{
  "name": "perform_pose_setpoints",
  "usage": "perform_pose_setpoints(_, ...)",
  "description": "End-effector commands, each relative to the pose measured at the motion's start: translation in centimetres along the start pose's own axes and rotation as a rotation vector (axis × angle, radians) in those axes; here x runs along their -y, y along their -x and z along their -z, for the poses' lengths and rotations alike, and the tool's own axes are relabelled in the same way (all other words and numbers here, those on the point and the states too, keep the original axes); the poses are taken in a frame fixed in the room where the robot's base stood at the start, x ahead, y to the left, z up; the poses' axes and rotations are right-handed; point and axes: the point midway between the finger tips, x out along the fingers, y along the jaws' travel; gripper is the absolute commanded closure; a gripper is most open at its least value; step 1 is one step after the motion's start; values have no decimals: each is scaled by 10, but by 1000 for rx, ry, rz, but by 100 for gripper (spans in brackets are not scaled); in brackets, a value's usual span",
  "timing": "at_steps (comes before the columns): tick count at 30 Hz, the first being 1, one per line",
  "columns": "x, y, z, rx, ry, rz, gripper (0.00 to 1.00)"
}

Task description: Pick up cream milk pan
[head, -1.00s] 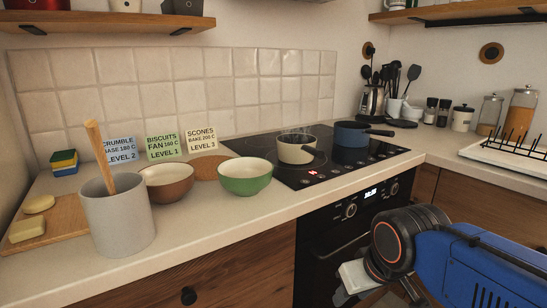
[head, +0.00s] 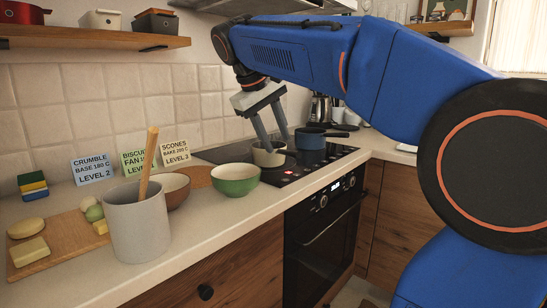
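The cream milk pan (head: 266,158) stands upright on the black hob, with its dark handle pointing right. My gripper (head: 277,146) reaches down over it from above, its two grey fingers spread apart. The left fingertip overlaps the pan's opening in the picture. The right fingertip is near the far right rim, close to the handle. I cannot tell whether either finger touches the pan. The fingers hide part of the rim.
A dark blue pan (head: 310,139) stands just right of the cream pan. A shelf (head: 100,40) overhangs the back left.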

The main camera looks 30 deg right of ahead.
Motion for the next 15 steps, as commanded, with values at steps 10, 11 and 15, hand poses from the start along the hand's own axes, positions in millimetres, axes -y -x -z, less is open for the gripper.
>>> perform_pose_setpoints(10,-34,45,62,94,-23,-105,61)
perform_pose_setpoints(11,-35,47,64,98,-25,-109,61)
perform_pose_setpoints(15,-39,46,67,107,-30,-118,61)
